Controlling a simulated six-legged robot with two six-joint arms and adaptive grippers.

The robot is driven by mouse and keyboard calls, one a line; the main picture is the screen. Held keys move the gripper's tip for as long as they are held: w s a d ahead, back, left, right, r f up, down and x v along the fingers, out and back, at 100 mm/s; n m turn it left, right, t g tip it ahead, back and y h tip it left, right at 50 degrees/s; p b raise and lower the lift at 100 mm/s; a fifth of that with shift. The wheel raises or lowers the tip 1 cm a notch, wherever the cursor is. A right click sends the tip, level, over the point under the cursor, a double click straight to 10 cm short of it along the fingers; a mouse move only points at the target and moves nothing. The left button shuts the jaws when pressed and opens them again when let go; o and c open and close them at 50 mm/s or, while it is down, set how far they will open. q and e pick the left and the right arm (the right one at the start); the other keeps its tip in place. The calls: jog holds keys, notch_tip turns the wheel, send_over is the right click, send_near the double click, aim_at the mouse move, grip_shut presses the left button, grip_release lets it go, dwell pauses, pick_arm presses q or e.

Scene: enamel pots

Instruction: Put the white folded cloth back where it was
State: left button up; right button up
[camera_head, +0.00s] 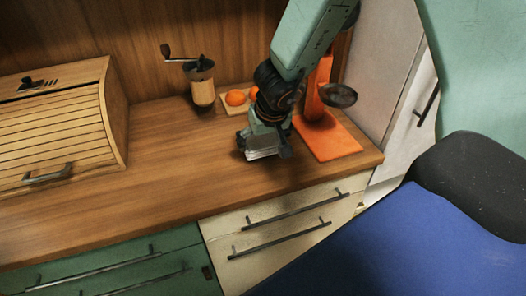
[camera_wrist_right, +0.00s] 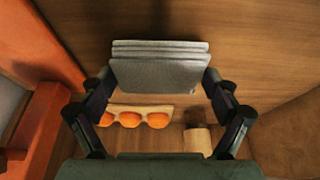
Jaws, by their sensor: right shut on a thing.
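The white folded cloth (camera_head: 262,154) shows as a small pale grey-white stack low in my right gripper, over the wooden counter. My right gripper (camera_head: 266,143) is shut on it. In the right wrist view the cloth (camera_wrist_right: 160,70) lies between the two fingers of the right gripper (camera_wrist_right: 160,82), its folded layers visible along one edge. It is at or just above the counter; I cannot tell if it touches. My left gripper is not in view.
An orange scale (camera_head: 328,141) stands close to the right of the gripper. A small board with oranges (camera_head: 236,98) and a coffee grinder (camera_head: 203,88) are behind. A roll-top bread box (camera_head: 50,125) is at left. The counter (camera_head: 165,185) is bare at front and centre.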

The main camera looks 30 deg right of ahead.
aim_at(265, 144)
notch_tip(265, 144, down, 2)
jog(key=shift+f+b, duration=0.25)
jog(key=shift+b, duration=0.55)
jog(key=shift+w+d+f, duration=0.1)
jog(key=shift+d+f, duration=0.1)
jog(key=shift+a+r, duration=0.1)
jog(key=shift+r, duration=0.05)
jog(key=shift+f, duration=0.2)
jog(key=o, duration=0.9)
jog(key=shift+c, duration=0.2)
